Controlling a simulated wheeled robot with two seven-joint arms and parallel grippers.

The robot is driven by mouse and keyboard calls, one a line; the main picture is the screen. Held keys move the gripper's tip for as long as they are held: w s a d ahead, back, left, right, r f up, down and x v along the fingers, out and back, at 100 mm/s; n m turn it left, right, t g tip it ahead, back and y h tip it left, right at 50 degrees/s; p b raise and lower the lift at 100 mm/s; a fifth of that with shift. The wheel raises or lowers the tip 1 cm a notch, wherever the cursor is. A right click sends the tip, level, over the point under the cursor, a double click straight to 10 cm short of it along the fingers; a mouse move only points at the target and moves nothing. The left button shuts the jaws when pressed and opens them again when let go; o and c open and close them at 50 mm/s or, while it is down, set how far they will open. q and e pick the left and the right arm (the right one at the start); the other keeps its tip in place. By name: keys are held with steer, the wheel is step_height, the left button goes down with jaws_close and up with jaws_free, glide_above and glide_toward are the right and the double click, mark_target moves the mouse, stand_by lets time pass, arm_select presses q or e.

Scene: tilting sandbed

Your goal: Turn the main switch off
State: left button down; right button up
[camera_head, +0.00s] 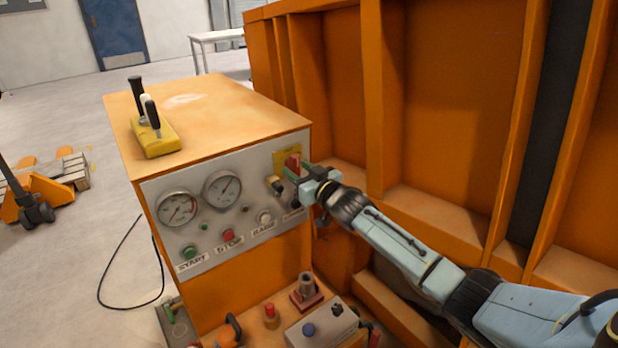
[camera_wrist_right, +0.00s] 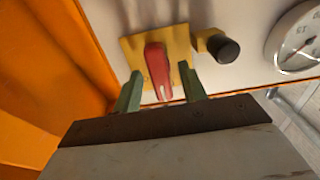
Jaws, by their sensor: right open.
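The main switch (camera_head: 293,161) is a red handle on a yellow plate at the upper right corner of the grey control panel (camera_head: 190,255). In the right wrist view the red handle (camera_wrist_right: 157,70) stands between my two green fingertips, on its yellow plate (camera_wrist_right: 135,45). My right gripper (camera_head: 291,177) is open at the switch, with a finger on each side of the handle. I cannot tell whether either finger touches it. In the head view the gripper partly hides the switch. My left gripper is not in view.
A black knob (camera_wrist_right: 228,49) sits close beside the switch plate. The panel also has gauges (camera_head: 178,208), a green START button (camera_head: 190,253) and a red STOP button (camera_head: 228,236). An orange ribbed wall (camera_head: 440,90) stands close on the right. Loose-looking controls (camera_head: 306,290) stand below.

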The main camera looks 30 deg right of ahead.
steer(key=s+d, duration=0.2)
steer(key=s, duration=1.1)
steer(key=shift+b, duration=0.4)
steer(key=s+a+f+g+h, duration=0.2)
steer(key=s+a+f+g, duration=0.55)
steer(key=s+f, duration=0.5)
steer(key=s+a+f+g, duration=0.1)
steer(key=s+a+g, duration=0.15)
steer(key=s, duration=0.65)
steer(key=s+a+f+g, duration=0.2)
steer(key=s+g, duration=0.2)
steer(key=s, duration=0.6)
step_height(320, 180, down, 30)
steer(key=s+g+b, duration=0.2)
steer(key=b, duration=0.4)
steer(key=s+d+f+b, duration=0.2)
steer(key=s+f+b, duration=0.2)
steer(key=s+f, duration=1.2)
step_height(320, 180, down, 3)
steer(key=shift+d+f+n+g+h, duration=0.15)
steer(key=shift+d+n+g+h, duration=0.15)
steer(key=shift+g, duration=0.1)
